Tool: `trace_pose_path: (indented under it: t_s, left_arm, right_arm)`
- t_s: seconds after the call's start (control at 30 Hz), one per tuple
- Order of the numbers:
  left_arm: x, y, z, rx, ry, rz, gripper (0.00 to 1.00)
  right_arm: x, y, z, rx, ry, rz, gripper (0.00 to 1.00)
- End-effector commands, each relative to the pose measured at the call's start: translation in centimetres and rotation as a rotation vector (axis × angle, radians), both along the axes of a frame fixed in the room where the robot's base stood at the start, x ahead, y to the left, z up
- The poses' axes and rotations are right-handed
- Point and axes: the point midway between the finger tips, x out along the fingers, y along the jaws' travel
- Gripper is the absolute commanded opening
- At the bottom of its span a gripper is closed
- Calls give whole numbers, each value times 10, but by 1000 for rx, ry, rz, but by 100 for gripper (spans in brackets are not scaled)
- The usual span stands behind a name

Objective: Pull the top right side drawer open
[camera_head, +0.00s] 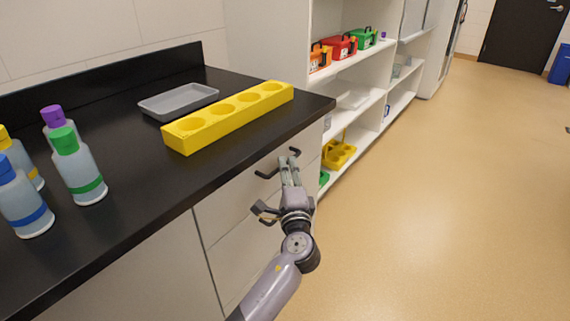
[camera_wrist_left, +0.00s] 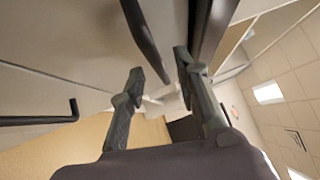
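The top right drawer (camera_head: 235,193) is a pale front under the black counter and looks flush with the cabinet. Its dark bar handle (camera_head: 266,174) shows on both sides of my left gripper (camera_head: 288,164), which covers its middle. In the left wrist view, the handle (camera_wrist_left: 146,40) runs into the gap between the fingers of my left gripper (camera_wrist_left: 160,68). The fingers are apart, with clear space around the bar; whether either touches it I cannot tell. A lower drawer handle (camera_head: 262,209) sits beside my wrist. My right gripper is not in view.
The black counter (camera_head: 140,190) carries a yellow holed rack (camera_head: 230,116), a grey tray (camera_head: 178,101) and several capped bottles (camera_head: 80,170). White shelves (camera_head: 355,72) with coloured boxes stand beyond the cabinet. Open floor (camera_head: 450,200) lies to the right.

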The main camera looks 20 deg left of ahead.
Motion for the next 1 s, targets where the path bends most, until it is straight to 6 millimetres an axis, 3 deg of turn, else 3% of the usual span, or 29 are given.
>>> trace_pose_path:
  t_s: [0.2, 0.57, 1.0]
  left_arm:
    - [23, 10, 3, 1, 1, -1, 30]
    - [28, 13, 4, 0, 1, 0, 30]
    - [28, 13, 3, 0, 1, 0, 1]
  right_arm:
    - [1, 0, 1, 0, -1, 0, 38]
    - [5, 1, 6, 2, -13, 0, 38]
    - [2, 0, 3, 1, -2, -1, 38]
